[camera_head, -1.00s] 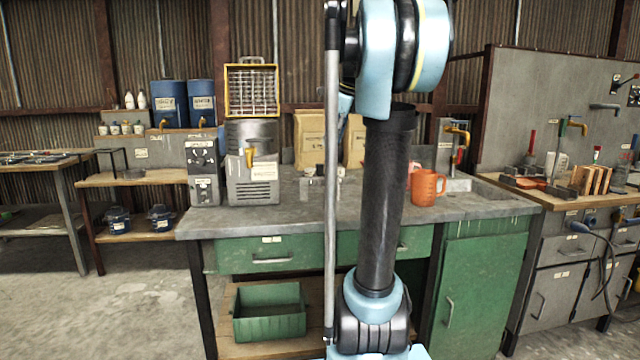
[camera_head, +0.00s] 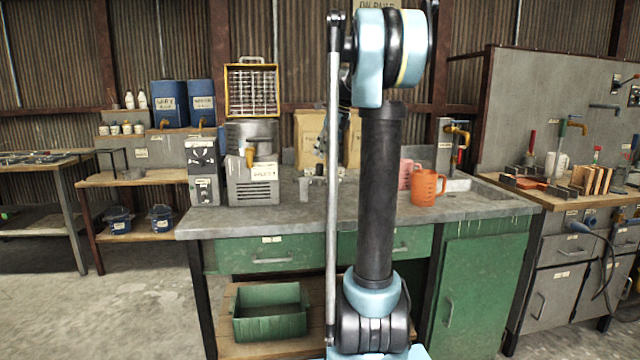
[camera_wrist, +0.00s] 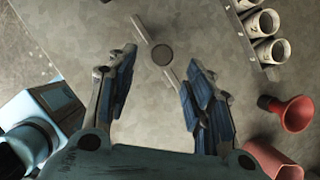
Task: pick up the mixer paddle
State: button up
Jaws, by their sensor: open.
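The mixer paddle seems to be the grey piece (camera_wrist: 147,33) in the wrist view, a thin slanting bar with a dark round disc at its middle. It lies beyond and between the fingertips of my gripper (camera_wrist: 165,70), apart from the fingers as far as I can tell. My gripper is open, with nothing held between the blue-padded fingers. In the head view, my gripper (camera_head: 321,148) shows only in part, above the workbench (camera_head: 275,222), beside the grey pole. I cannot make out the paddle in the head view.
In the wrist view, a rack of pale cups (camera_wrist: 264,52) stands at upper right and a red funnel-shaped piece (camera_wrist: 290,113) at right. In the head view, an orange jug (camera_head: 426,188) stands right of my arm, and a grey machine (camera_head: 252,180) stands left.

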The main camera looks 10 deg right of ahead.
aim_at(320, 165)
jog(key=shift+w+x, duration=0.2)
jog(key=shift+x, duration=3.45)
jog(key=shift+r, duration=0.1)
jog(key=shift+c, duration=0.4)
jog(key=c, duration=1)
